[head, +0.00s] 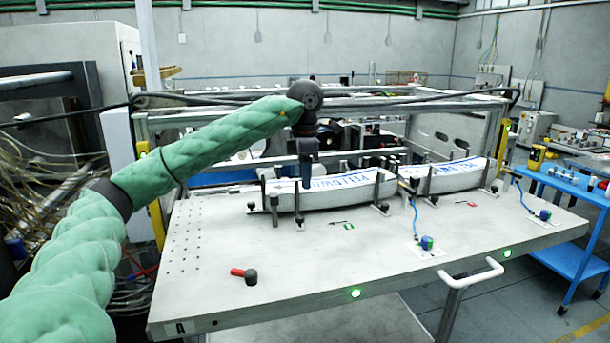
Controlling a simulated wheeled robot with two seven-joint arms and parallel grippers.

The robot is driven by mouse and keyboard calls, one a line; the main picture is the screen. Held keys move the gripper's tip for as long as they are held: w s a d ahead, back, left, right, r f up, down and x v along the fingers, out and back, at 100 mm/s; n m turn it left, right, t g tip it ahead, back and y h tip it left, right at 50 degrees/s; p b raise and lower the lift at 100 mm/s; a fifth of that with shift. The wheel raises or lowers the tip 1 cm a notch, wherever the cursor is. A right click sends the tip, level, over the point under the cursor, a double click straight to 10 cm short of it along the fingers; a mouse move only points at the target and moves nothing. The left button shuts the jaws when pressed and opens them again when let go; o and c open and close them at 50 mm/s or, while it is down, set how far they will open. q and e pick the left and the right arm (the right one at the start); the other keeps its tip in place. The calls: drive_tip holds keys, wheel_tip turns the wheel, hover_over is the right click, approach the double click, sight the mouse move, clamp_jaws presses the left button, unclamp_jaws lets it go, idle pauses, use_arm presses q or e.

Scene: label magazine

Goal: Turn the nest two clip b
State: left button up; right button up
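Two long white parts with blue lettering lie in nests on the grey table. One is the left part (335,190), the other the right part (455,177). Dark upright clips with black feet stand along them, such as one at the left part's right end (378,192) and one at the right part's far end (488,173). I cannot tell which is nest two clip b. My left gripper (307,186) points down at the left part, near its left half, and hides a little of it. I cannot see whether its fingers are apart or whether it touches anything. My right gripper is out of view.
A red-handled black tool (246,275) lies on the table's (190,290) front left. Blue cables run to small blue-green connectors (427,243) and (545,214). A white handle (474,275) juts from the front edge. A frame rail (400,103) spans behind. The front middle is clear.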

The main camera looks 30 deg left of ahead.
use_arm(q)
drive_tip(key=shift+c, duration=0.4)
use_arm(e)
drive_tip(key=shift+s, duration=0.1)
use_arm(q)
clamp_jaws()
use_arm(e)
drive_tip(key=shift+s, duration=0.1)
